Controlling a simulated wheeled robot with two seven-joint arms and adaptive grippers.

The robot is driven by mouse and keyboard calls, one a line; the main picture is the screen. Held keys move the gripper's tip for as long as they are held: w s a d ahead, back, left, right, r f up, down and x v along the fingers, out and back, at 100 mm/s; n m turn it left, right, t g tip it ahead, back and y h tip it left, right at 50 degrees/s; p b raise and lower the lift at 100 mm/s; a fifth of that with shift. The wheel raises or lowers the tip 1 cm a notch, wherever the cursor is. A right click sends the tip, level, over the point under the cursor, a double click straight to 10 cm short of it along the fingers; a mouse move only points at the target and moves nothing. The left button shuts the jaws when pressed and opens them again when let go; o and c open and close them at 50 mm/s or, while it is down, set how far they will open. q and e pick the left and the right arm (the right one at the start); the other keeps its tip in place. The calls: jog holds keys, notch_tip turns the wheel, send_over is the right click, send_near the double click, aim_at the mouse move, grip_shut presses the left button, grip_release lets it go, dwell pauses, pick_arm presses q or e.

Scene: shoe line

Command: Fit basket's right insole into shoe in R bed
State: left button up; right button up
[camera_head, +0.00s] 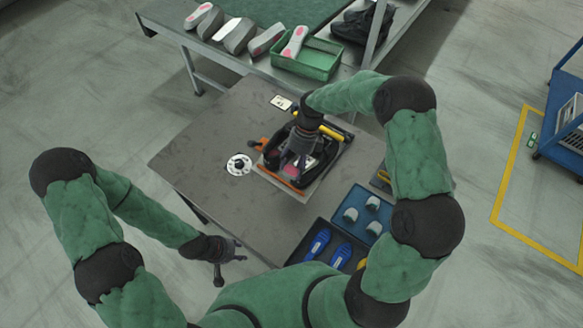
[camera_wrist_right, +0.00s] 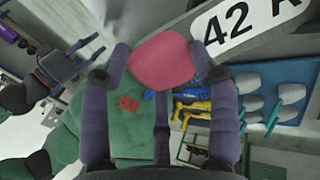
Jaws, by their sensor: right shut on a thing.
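My right gripper (camera_head: 297,160) reaches down over the black shoe (camera_head: 271,157) in the bed on the table. It is shut on a grey insole with a pink end (camera_head: 291,170). The gripper hides much of the shoe, so I cannot tell how far the insole sits inside. A green basket (camera_head: 322,66) holds another pink-marked insole (camera_head: 295,42). My left gripper (camera_head: 232,258) is open and empty near the table's front-left edge.
Several insoles (camera_head: 237,35) and dark shoes (camera_head: 362,25) lie on the back bench. A white disc (camera_head: 239,164) lies left of the bed. The table's left part (camera_head: 205,140) is clear.

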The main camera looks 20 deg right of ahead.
jog(key=shift+t+h, duration=0.3)
jog(key=shift+w+d+f+b, duration=0.25)
jog(key=shift+w+d+f, duration=0.2)
jog(key=shift+w+d, duration=0.35)
jog(key=shift+w+d+f+b, duration=0.25)
jog(key=shift+w+d+f, duration=0.3)
jog(key=shift+d, duration=0.4)
jog(key=shift+w+d+f+b, duration=0.25)
jog(key=shift+w+d+f, duration=0.1)
jog(key=shift+w+d, duration=0.45)
jog(key=shift+s+f+t+h+b, duration=0.1)
jog(key=shift+f+t+h+b, duration=0.25)
jog(key=shift+f, duration=0.45)
jog(key=o, duration=1.1)
jog(key=shift+r+p, duration=1.1)
jog(key=shift+r, duration=0.4)
